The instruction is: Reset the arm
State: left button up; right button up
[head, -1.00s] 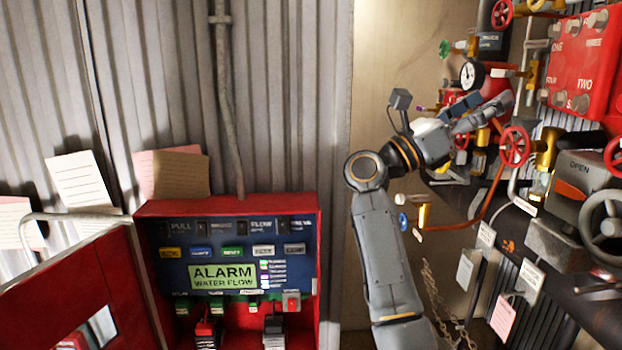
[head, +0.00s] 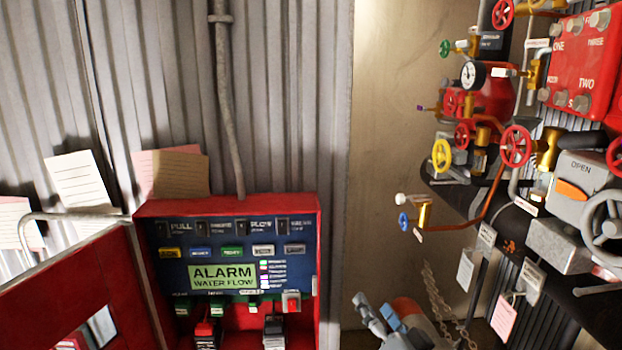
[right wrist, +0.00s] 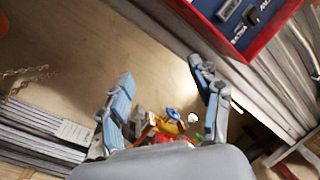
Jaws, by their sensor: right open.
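My right gripper (head: 385,318) is low in the head view, at the bottom edge between the red alarm box and the pipework. In the right wrist view its two blue-padded fingers (right wrist: 166,108) stand wide apart with nothing between the pads. Small yellow and red valve parts (right wrist: 170,125) show beyond the fingers there. Most of the right arm is below the head view's edge. My left gripper is in neither view.
The red alarm box (head: 143,209) stands at centre left with its door (head: 75,280) swung open. Valves, such as a yellow handwheel (head: 442,155), a gauge (head: 472,74) and a grey wheel (head: 606,228), crowd the right. The tan wall (head: 385,140) between is clear.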

jog(key=s+d+f+n+g+h, duration=0.2)
jog(key=s+f+n+g, duration=0.35)
jog(key=s+f, duration=0.9)
jog(key=s+d+f+g+h, duration=0.1)
jog(key=s+d+f+g, duration=0.15)
jog(key=s, duration=0.35)
jog(key=s+d+f+g+h, duration=0.1)
jog(key=s+f+g, duration=0.2)
jog(key=s, duration=0.3)
jog(key=s+d+f+g+h, duration=0.1)
jog(key=s+d+f+g, duration=0.15)
jog(key=s, duration=0.45)
notch_tip(320, 180, down, 32)
jog(key=g+b, duration=0.2)
jog(key=b, duration=0.4)
pick_arm(q)
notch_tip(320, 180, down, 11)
jog(key=b, duration=0.5)
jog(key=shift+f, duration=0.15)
pick_arm(e)
jog(key=s+d+f, duration=0.2)
jog(key=s+f, duration=1.5)
jog(key=f, duration=0.4)
jog(key=shift+s+d+f+n+g, duration=0.15)
jog(key=shift+s+d+n+g, duration=0.2)
jog(key=shift+n+g, duration=0.1)
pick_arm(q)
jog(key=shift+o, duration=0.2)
